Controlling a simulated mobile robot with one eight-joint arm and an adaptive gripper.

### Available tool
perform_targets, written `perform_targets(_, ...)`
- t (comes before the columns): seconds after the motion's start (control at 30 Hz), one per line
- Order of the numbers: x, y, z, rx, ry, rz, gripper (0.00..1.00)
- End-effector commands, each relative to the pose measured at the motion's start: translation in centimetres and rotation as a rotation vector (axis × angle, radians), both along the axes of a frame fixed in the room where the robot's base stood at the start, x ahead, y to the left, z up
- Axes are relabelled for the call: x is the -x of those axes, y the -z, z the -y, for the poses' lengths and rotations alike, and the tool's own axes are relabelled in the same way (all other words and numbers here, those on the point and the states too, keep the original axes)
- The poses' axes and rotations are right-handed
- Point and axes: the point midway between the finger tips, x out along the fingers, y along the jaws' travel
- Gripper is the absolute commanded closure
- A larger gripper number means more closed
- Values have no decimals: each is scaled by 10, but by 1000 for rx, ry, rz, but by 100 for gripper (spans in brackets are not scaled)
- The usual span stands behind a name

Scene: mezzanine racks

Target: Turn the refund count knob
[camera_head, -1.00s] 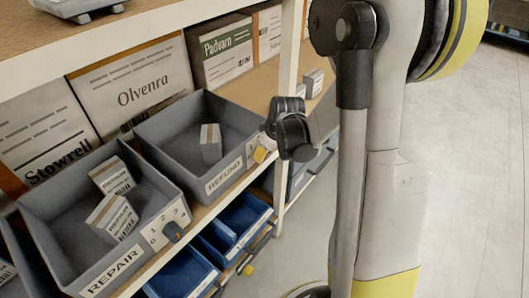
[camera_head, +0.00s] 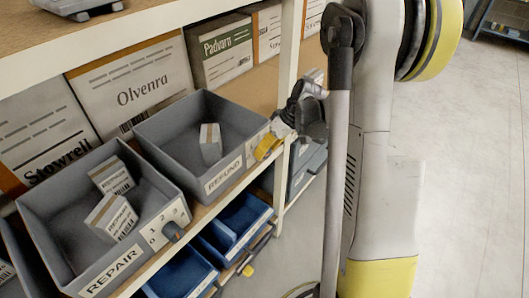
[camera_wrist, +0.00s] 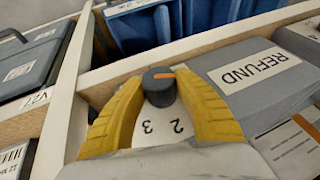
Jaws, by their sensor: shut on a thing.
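The grey refund bin (camera_head: 228,180) stands on the shelf in the head view, with a REFUND label on its front. In the wrist view its front (camera_wrist: 210,70) and the label appear upside down. The refund count knob (camera_wrist: 158,92) is a dark round knob with an orange pointer mark, on a pale dial plate (camera_wrist: 160,132) where 2 and 3 show. My gripper (camera_wrist: 160,86) has its yellow fingers shut on the knob, one on each side. In the head view my gripper (camera_head: 267,146) is at the bin's right front corner and hides the knob.
A repair bin (camera_head: 110,262) with its own knob (camera_head: 173,231) stands to the left, holding small boxes. Blue bins (camera_head: 235,222) are on the shelf below. A white rack post (camera_head: 288,60) rises close to my gripper. Floor at the right is open.

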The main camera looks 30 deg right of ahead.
Motion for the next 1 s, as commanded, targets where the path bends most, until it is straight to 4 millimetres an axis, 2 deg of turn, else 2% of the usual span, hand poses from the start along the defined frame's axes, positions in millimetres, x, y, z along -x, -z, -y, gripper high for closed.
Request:
perform_targets(0.2, 0, 3, 1, -153, 1, -56, 95)
perform_targets(0.5, 0, 2, 0, -292, 0, -107, 95)
perform_targets(1.0, 0, 1, 0, -338, 0, -125, 95)
